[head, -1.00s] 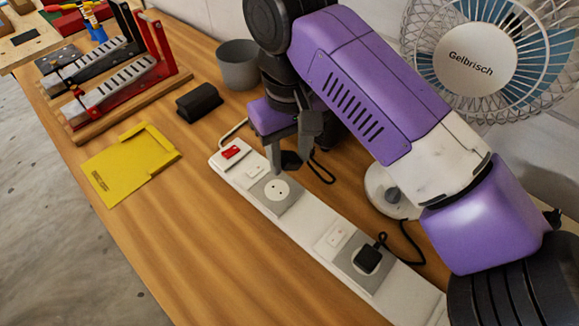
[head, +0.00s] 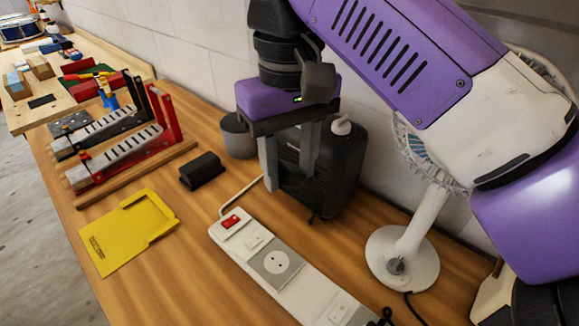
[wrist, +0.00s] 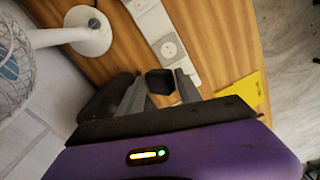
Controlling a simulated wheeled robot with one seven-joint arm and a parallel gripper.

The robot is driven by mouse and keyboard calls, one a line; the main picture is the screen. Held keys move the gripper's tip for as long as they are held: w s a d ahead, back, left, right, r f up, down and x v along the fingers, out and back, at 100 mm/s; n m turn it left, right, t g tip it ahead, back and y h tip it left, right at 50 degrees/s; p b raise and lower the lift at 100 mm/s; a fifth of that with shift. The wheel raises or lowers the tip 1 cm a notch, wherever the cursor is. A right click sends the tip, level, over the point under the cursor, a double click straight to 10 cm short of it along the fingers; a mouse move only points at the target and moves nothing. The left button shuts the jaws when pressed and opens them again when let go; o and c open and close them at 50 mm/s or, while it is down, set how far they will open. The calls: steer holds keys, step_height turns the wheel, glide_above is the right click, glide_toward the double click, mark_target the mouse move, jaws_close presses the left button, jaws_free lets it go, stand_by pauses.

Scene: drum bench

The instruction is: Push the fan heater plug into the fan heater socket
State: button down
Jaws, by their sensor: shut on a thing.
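My gripper (head: 289,183) is shut on the small black fan heater plug (wrist: 160,82), which sits between the two grey fingers in the wrist view. In the head view the plug is hard to tell from the dark heater behind it. The gripper is in the air, beyond the white power strip. An empty round socket (head: 277,263) on a grey plate faces up on the strip; it also shows in the wrist view (wrist: 169,49). Plug and socket are clearly apart. The black fan heater (head: 343,165) stands behind the gripper, by the wall.
The power strip (head: 228,240) has a red switch (head: 230,221) at its far end. The white fan base (head: 402,258) stands to its right. A black block (head: 202,170), yellow tray (head: 118,235) and grey cup (head: 237,138) lie to the left. Wood around the tray is clear.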

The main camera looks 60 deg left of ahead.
steer(key=shift+s+f+t+b, duration=0.35)
steer(key=shift+f+t+b, duration=0.75)
steer(key=shift+f, duration=1.5)
steer(key=shift+s+f+t+b, duration=0.35)
steer(key=shift+f+t+b, duration=0.7)
steer(key=shift+f, duration=1.6)
steer(key=shift+s+f+t+b, duration=0.35)
steer(key=shift+f+t+b, duration=0.35)
steer(key=shift+f+t, duration=1.35)
steer(key=shift+f+g, duration=0.55)
steer(key=shift+g, duration=0.05)
steer(key=shift+s+f+n+y, duration=0.15)
steer(key=shift+s+n+y, duration=0.35)
steer(key=shift+n, duration=0.35)
steer(key=shift+s+f+n+y, duration=0.15)
steer(key=shift+s+n+y, duration=0.2)
steer(key=shift+n+y, duration=0.4)
steer(key=shift+f, duration=0.25)
steer(key=shift+f, duration=0.35)
